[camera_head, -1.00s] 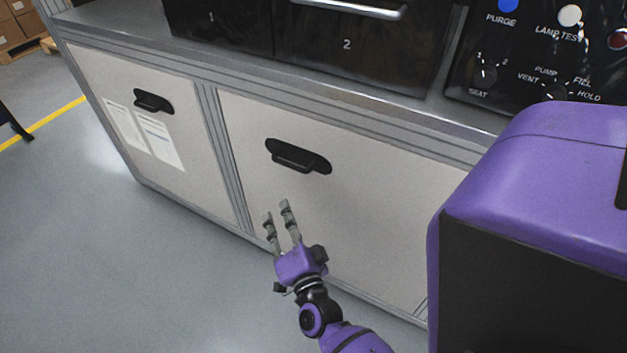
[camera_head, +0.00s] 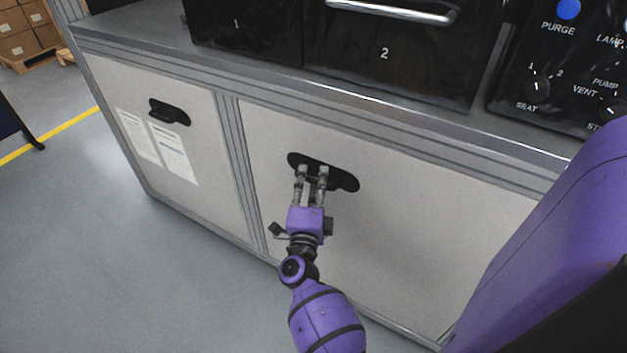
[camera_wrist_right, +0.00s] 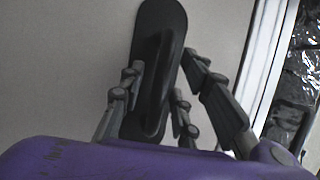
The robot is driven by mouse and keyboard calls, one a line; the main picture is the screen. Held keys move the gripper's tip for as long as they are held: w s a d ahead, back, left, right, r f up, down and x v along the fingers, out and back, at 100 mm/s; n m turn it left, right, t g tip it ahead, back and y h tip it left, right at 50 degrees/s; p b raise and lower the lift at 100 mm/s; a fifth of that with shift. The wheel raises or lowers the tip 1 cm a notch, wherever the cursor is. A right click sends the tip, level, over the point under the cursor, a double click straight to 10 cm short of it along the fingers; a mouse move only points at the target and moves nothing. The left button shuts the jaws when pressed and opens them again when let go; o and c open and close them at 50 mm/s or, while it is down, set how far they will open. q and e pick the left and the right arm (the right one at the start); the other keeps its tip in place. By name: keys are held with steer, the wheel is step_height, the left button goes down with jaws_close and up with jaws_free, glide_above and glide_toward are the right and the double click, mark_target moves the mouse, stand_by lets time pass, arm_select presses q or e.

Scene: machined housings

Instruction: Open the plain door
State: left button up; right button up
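The plain door (camera_head: 400,240) is the light grey cabinet panel without papers, and it looks shut, flush with its frame. Its black handle (camera_head: 341,180) is a recessed oval plate with a raised grip; it also shows in the wrist view (camera_wrist_right: 152,95). My right gripper (camera_head: 313,171) is at the handle, fingers pointing at it. In the wrist view the fingers (camera_wrist_right: 165,75) are spread, one side on each side of the raised grip. Whether they touch it I cannot tell. My left gripper is not in view.
A second door (camera_head: 200,130) with two paper sheets and its own black handle (camera_head: 169,111) is to the left. Above are a metal worktop edge (camera_head: 420,118), black numbered drawers (camera_head: 390,60) and a control panel (camera_head: 560,70). Grey floor (camera_head: 130,270) is clear at left.

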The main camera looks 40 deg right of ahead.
jaws_close()
stand_by(0.5)
